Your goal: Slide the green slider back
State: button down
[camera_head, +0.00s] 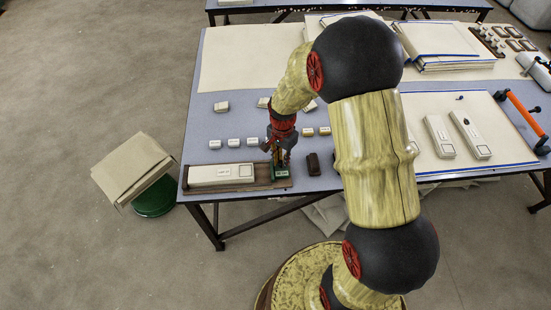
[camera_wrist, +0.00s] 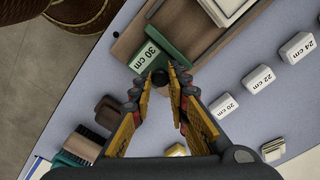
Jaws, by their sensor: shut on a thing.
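The green slider (camera_head: 282,174) sits at the right end of a brown wooden board (camera_head: 262,183) near the table's front edge. In the wrist view the slider (camera_wrist: 174,55) shows a white "30 cm" label and lies across the board (camera_wrist: 128,43). My gripper (camera_head: 280,160) points down over the slider. In the wrist view my gripper (camera_wrist: 160,76) is shut on the slider's dark knob, which shows between the fingertips. A white box (camera_head: 215,174) lies on the board left of the slider; its corner shows in the wrist view (camera_wrist: 225,8).
Several small white labelled blocks (camera_head: 233,143) stand in a row behind the board. A dark brown block (camera_head: 313,164) stands just right of the slider. A brush with a green part (camera_wrist: 82,146) lies nearby in the wrist view. White boxes (camera_head: 439,137) lie on the right.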

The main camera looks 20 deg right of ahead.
jog(key=shift+d, duration=0.15)
jog(key=c, duration=1.7)
grip_release()
jog(key=shift+d, duration=0.1)
notch_tip(320, 180, up, 12)
